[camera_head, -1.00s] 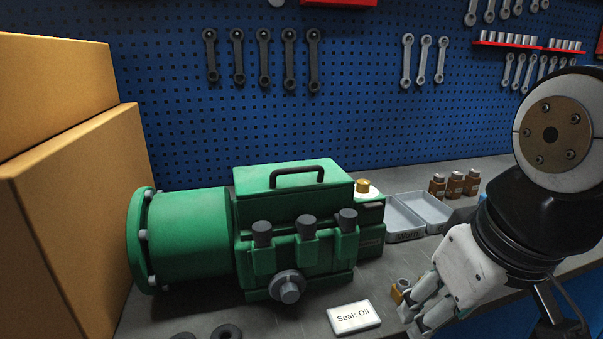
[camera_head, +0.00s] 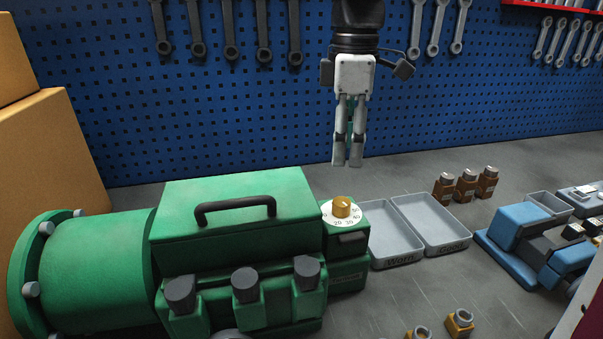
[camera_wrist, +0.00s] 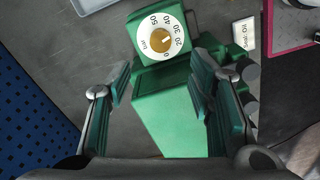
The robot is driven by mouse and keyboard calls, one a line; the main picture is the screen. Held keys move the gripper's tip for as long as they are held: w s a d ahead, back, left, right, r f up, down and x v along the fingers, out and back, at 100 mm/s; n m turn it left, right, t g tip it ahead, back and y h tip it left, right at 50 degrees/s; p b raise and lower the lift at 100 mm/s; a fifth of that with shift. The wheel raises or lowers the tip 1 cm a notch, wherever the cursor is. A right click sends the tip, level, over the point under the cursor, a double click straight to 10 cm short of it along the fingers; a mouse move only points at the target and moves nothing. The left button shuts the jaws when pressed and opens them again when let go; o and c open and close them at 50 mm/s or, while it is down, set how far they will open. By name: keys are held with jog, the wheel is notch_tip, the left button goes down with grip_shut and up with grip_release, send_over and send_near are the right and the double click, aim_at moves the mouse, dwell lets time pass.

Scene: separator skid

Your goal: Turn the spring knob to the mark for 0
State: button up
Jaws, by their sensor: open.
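The spring knob (camera_head: 341,206) is a brass cap on a white numbered dial (camera_head: 326,221) at the right end of the green machine (camera_head: 120,265). In the wrist view the knob (camera_wrist: 160,40) and dial (camera_wrist: 172,22) are at the top centre. Numbers such as 20, 30, 40 and 50 show, with a 0 toward the dial's lower edge; I cannot tell exactly where the knob points. My gripper (camera_head: 347,162) hangs fingers down above the knob, apart from it. In the wrist view my gripper (camera_wrist: 160,92) is open and empty, the dial beyond its fingertips.
Grey bins marked Worn (camera_head: 391,240) and Good (camera_head: 436,220) stand right of the dial. Several brass parts (camera_head: 466,186) and a blue device (camera_head: 530,240) lie farther right. The machine's handle (camera_head: 236,208) stands up left of the knob. The pegboard (camera_head: 270,120) is behind.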

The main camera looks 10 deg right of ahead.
aim_at(342, 201)
notch_tip(342, 201, down, 11)
jog(key=shift+f, duration=0.2)
dwell(0.3)
grip_shut()
